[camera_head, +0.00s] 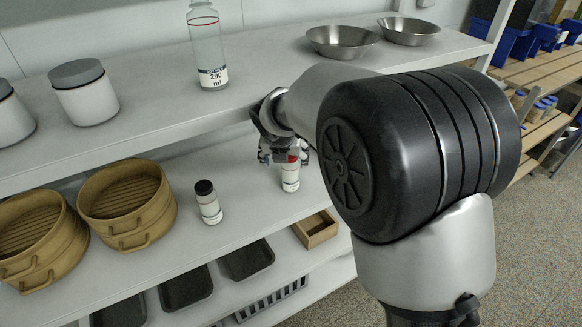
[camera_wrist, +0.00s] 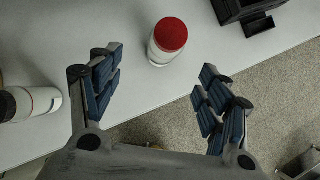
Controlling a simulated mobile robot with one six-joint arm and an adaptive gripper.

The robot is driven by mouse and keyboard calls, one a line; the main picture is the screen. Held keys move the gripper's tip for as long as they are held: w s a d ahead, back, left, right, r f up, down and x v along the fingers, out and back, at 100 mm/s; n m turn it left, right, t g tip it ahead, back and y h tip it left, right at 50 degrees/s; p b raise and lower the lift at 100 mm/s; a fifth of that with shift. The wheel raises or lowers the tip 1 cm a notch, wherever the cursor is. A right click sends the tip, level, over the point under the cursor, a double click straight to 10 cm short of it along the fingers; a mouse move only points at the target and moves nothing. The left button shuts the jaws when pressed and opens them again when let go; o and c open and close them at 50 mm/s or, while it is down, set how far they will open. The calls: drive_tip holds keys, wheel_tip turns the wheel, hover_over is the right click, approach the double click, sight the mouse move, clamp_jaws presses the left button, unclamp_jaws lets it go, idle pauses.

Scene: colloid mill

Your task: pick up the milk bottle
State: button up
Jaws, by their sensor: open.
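A white bottle with a red cap (camera_head: 290,174), which I take for the milk bottle, stands upright on the middle shelf (camera_head: 245,222). In the wrist view its red cap (camera_wrist: 171,35) is seen from above, ahead of the gap between my fingers. My gripper (camera_head: 278,153) is open with nothing between its fingers. In the head view it overlaps the bottle's top; in the wrist view my open fingers (camera_wrist: 160,78) show no contact with the bottle.
A white bottle with a black cap (camera_head: 208,203) stands to the left on the same shelf, beside bamboo steamers (camera_head: 127,205). The upper shelf edge (camera_head: 150,143) runs close to my gripper. A small wooden box (camera_head: 315,229) and dark trays (camera_head: 185,287) sit lower.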

sight(290, 165)
drive_tip(key=x, duration=0.2)
drive_tip(key=b+x, duration=0.1)
drive_tip(key=x, duration=0.1)
drive_tip(key=shift+f, duration=0.4)
drive_tip(key=shift+d+b+x, duration=0.2)
drive_tip(key=shift+b+x, duration=0.55)
drive_tip(key=shift+x, duration=0.85)
drive_tip(key=shift+d+b+x, duration=0.2)
drive_tip(key=shift+b+x, duration=0.5)
drive_tip(key=shift+x, duration=0.85)
drive_tip(key=shift+w+r, duration=0.15)
drive_tip(key=shift+w, duration=0.05)
drive_tip(key=shift+c, duration=0.5)
drive_tip(key=c, duration=1.2)
